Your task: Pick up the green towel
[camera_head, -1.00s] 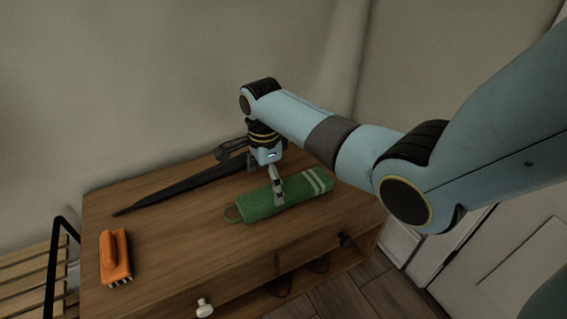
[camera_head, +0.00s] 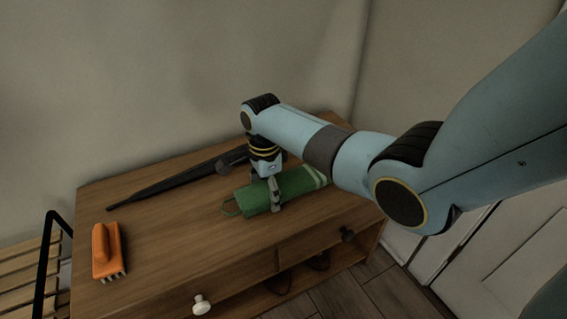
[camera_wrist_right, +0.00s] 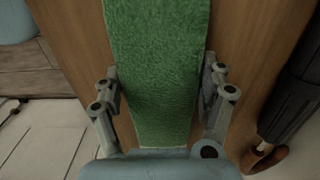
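The green towel (camera_head: 252,199) lies rolled on the wooden cabinet top, with pale stripes at its right end and a loop at its left end. My right gripper (camera_head: 274,194) points down over the towel's middle. In the right wrist view the towel (camera_wrist_right: 160,70) runs between the two spread fingers of the right gripper (camera_wrist_right: 161,85), one close along each side. The fingers look open around the towel, and no firm squeeze shows. The towel appears to rest on the cabinet. My left gripper is not in view.
An orange brush (camera_head: 108,250) lies at the cabinet's left end. A black folded umbrella (camera_head: 180,182) lies behind the towel, near the wall. The cabinet top (camera_head: 165,235) is clear between brush and towel. A slatted wooden rack (camera_head: 25,270) stands at the left.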

